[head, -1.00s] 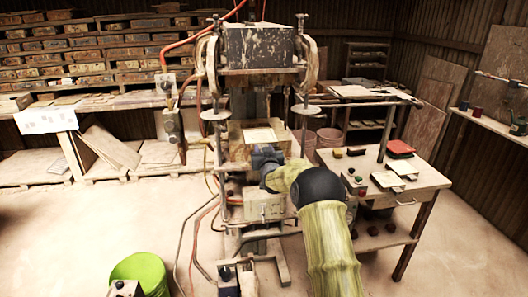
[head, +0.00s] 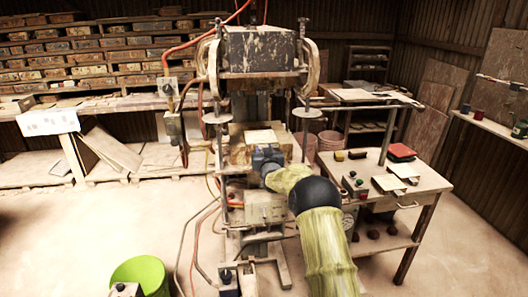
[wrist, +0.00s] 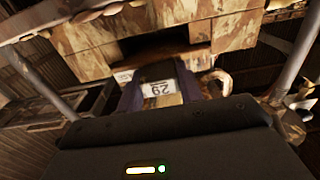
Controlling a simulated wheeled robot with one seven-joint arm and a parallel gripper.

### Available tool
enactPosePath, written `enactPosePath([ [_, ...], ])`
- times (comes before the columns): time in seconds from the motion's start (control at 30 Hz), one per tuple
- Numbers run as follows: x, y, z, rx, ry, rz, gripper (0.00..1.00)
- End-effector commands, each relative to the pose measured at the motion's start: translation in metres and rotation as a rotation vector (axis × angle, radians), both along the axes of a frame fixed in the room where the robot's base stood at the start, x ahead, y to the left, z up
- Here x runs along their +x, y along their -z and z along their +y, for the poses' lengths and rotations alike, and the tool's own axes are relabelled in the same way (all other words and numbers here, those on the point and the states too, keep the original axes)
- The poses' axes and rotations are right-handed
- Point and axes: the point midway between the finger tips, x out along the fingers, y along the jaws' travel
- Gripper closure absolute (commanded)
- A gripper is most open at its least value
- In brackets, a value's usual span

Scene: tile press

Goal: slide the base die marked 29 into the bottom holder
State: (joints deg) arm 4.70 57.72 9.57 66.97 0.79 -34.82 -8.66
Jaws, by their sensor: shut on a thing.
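The base die (wrist: 158,90) shows its white label marked 29 between my fingertips in the wrist view. My gripper (wrist: 160,98) is shut on it. Beyond the die are the tan, stained blocks of the bottom holder (wrist: 236,34), with a dark opening between them. The die is in front of this opening; how far it reaches in, I cannot tell. In the head view my gripper (head: 266,158) is at the front of the holder (head: 238,154), between the press columns. The die is hidden there behind my gripper.
The press head (head: 262,50) hangs above the holder, with a column on each side. A side table (head: 430,181) with small coloured blocks and plates stands at right. A green bucket (head: 140,272) is on the floor at front left. Cables run down the press's left side.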

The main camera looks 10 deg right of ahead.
Motion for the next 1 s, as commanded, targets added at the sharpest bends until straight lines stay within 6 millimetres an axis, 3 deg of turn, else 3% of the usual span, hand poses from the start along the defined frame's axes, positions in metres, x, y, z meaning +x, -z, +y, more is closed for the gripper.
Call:
enactPosePath([
  [1.0,0.03,-0.004,0.0,0.0,0.0,-0.007,1.0],
])
